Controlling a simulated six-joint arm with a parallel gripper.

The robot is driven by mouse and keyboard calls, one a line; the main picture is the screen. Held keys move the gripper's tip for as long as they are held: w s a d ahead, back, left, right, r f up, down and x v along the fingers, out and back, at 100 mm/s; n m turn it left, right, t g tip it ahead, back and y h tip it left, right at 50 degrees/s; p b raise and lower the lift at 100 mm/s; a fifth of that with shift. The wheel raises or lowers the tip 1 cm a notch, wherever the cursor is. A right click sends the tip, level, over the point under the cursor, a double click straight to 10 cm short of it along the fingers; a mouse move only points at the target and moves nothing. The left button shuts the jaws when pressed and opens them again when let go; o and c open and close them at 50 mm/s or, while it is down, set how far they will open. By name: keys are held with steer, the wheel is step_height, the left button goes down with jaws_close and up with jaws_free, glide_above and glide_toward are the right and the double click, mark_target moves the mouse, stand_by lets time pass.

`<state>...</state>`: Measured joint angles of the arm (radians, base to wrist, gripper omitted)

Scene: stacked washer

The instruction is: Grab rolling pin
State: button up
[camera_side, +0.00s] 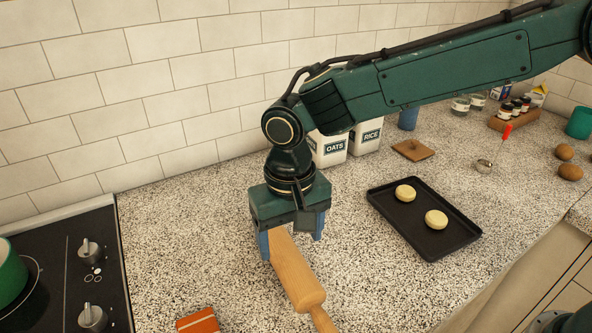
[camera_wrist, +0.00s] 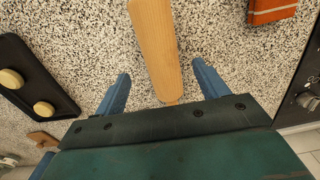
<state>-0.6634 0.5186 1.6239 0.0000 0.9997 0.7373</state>
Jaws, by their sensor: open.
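The wooden rolling pin (camera_side: 297,274) lies on the speckled counter, its near handle pointing toward the bottom of the side view. My gripper (camera_side: 291,246) is above its far end, pointing down, with blue fingers apart. In the wrist view the rolling pin (camera_wrist: 156,45) runs up from between the two fingers of my gripper (camera_wrist: 165,88). There is a gap on each side, so the fingers do not appear to touch it. The pin's far end is partly hidden behind my gripper in the side view.
A black tray (camera_side: 425,248) with two pale dough rounds lies to the right. An orange block (camera_side: 198,321) lies at the front left, near the stove (camera_side: 66,270). Oats (camera_side: 329,150) and rice (camera_side: 366,137) containers stand behind. The counter between pin and tray is clear.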

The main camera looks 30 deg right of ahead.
mark_target(290, 256)
steer(key=shift+f, duration=1.2)
steer(key=shift+f, duration=0.1)
steer(key=shift+w+f, duration=0.15)
steer(key=shift+f, duration=2.35)
steer(key=c, duration=1.4)
steer(key=shift+a, duration=0.1)
steer(key=shift+c, duration=0.2)
steer(key=shift+r, duration=0.15)
step_height(290, 256, up, 20)
